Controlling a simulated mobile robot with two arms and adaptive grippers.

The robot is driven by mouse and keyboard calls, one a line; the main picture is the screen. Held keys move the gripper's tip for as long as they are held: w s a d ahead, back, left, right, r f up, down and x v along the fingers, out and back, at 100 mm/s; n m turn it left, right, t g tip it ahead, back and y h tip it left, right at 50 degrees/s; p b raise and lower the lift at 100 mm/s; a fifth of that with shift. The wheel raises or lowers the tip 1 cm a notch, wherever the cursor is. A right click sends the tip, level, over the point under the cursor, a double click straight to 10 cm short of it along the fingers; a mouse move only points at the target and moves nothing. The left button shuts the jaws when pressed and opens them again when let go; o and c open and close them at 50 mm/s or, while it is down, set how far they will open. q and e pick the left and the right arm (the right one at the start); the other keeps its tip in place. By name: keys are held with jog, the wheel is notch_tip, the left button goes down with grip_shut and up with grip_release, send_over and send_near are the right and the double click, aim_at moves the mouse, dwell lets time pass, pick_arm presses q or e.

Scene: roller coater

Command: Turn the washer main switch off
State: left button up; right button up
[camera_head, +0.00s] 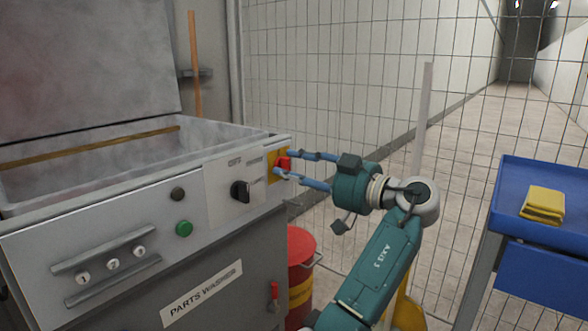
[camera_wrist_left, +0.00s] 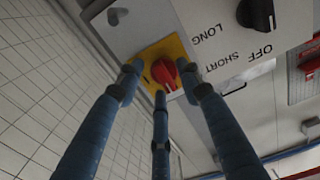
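The washer main switch is a red rotary knob (camera_head: 284,164) on a yellow plate (camera_head: 272,159) at the right end of the parts washer's front panel (camera_head: 110,225). In the left wrist view the red knob (camera_wrist_left: 164,73) sits on its yellow plate (camera_wrist_left: 174,50). My left gripper (camera_head: 283,163) reaches it from the right, with its blue fingers spread around the knob. In the left wrist view, yellow plate shows between one fingertip and the knob; contact by the other fingers is unclear. My right gripper is not in view.
A black timer knob (camera_head: 240,190) and a green button (camera_head: 184,229) are left of the switch. A red barrel (camera_head: 299,250) stands below my arm. A wire mesh fence (camera_head: 340,80) is behind. A blue cart (camera_head: 515,210) with yellow cloths (camera_head: 543,204) is at right.

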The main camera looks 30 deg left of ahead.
pick_arm(q)
jog(key=shift+d, duration=0.1)
jog(key=d, duration=0.7)
jog(key=shift+s+d, duration=0.15)
jog(key=shift+s, duration=0.15)
